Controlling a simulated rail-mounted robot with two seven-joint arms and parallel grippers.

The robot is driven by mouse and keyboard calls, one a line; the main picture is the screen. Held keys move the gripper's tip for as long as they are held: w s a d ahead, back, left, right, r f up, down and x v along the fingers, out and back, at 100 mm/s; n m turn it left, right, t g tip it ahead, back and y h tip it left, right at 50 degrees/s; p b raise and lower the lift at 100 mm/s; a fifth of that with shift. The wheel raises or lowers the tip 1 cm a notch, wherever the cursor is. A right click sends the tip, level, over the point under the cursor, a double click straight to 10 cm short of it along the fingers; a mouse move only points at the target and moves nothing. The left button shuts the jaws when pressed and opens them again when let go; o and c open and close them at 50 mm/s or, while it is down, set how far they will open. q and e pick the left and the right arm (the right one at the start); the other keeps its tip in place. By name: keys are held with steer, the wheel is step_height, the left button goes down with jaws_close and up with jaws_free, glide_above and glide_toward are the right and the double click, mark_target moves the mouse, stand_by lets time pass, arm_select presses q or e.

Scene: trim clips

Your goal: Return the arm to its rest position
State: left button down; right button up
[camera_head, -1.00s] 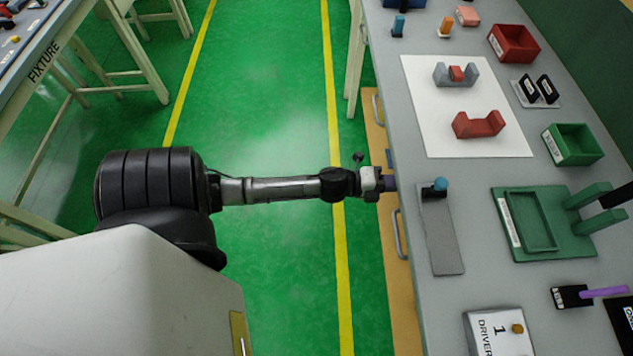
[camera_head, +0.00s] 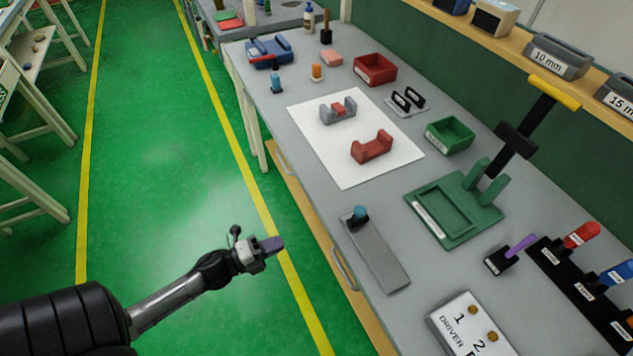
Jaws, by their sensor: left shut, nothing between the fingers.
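My left arm comes in from the lower left. My left gripper (camera_head: 268,246) is shut and empty. It hangs over the green floor, left of the workbench's front edge and apart from it. My right gripper is not in view. On the workbench (camera_head: 300,165), a grey clip part (camera_head: 337,112) with a red piece in it and a red clip part (camera_head: 372,147) rest on a white sheet (camera_head: 345,175).
A grey plate (camera_head: 378,255) with a blue-topped knob lies near the bench's front edge. Behind it are a green fixture (camera_head: 450,208), a red bin (camera_head: 375,69) and a green bin (camera_head: 450,134). Screwdrivers stand at the right. The floor (camera_head: 170,150) is clear.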

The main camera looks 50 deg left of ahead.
arm_select(q)
steer(key=a+f+n+g+y, duration=0.4)
steer(key=a+n+y, duration=0.4)
steer(key=n, duration=0.1)
steer(key=s+d+f+n+g+y, duration=0.2)
steer(key=s+f+n+g, duration=0.1)
steer(key=s+n+g, duration=0.4)
steer(key=s+d+r+n+g+h+p, duration=0.1)
steer(key=s+d+r+h+p, duration=0.2)
steer(key=d, duration=0.7)
steer(key=s+d+r+n+g+h, duration=0.15)
steer(key=d+r, duration=0.35)
steer(key=d, duration=0.5)
step_height(320, 180, up, 39)
steer(key=h+p, duration=0.1)
steer(key=p, duration=3.7)
steer(key=shift+w+d+f+p, duration=0.15)
steer(key=shift+w+d+p, duration=0.05)
steer(key=shift+w+p, duration=0.1)
